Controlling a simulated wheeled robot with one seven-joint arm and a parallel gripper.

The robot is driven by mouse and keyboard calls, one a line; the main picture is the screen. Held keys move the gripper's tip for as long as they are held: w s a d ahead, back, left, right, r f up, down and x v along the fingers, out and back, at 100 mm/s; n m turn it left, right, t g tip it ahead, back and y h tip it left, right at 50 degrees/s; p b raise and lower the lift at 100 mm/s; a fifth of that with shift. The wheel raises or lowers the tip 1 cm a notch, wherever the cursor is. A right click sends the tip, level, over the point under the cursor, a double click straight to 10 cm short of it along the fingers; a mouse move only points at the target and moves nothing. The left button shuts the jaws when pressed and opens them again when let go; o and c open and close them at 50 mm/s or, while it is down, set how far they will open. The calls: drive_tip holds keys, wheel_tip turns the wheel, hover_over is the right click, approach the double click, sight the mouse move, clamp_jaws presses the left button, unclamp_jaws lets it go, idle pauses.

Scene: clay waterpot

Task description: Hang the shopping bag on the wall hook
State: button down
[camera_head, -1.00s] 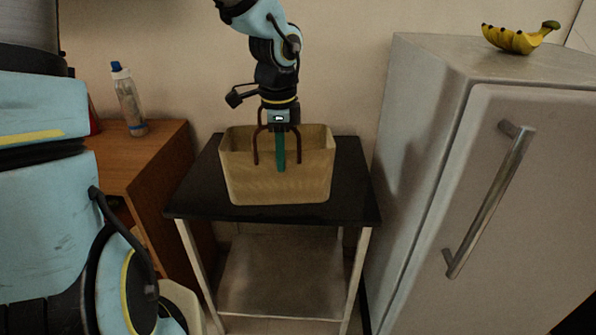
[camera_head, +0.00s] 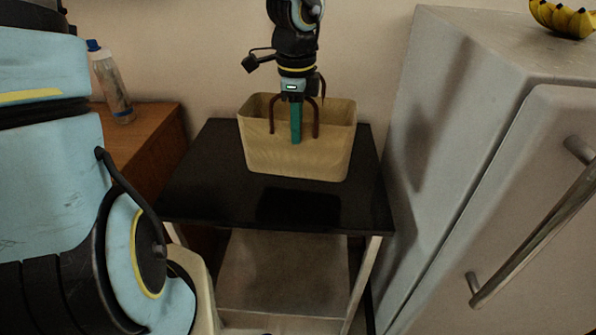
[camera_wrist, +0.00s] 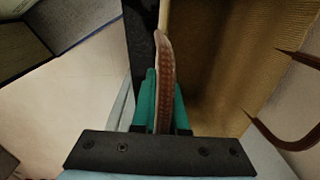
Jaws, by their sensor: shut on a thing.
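The shopping bag (camera_head: 300,150) is tan and boxy with brown handles, in the head view over the back of the black table. It looks slightly tilted, and a dark shadow lies on the tabletop in front of it. My gripper (camera_head: 296,132) points down at the bag's near side, with its green fingers at the handle. In the wrist view, the green fingers of my gripper (camera_wrist: 162,105) are shut on one brown handle (camera_wrist: 165,60). The other handle (camera_wrist: 285,140) hangs free at the right, beside the bag's woven wall (camera_wrist: 215,60). No wall hook is visible.
The black table (camera_head: 210,185) has a clear top in front of the bag. A grey fridge (camera_head: 450,150) stands close on the right, with bananas (camera_head: 562,18) on top. A wooden cabinet (camera_head: 150,120) with a bottle (camera_head: 110,85) is at the left.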

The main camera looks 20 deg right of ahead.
sight(297, 164)
wheel_tip(297, 164, down, 8)
drive_tip(key=shift+r, duration=0.15)
idle(0.3)
drive_tip(key=c, duration=0.9)
unclamp_jaws()
drive_tip(key=shift+c, duration=0.2)
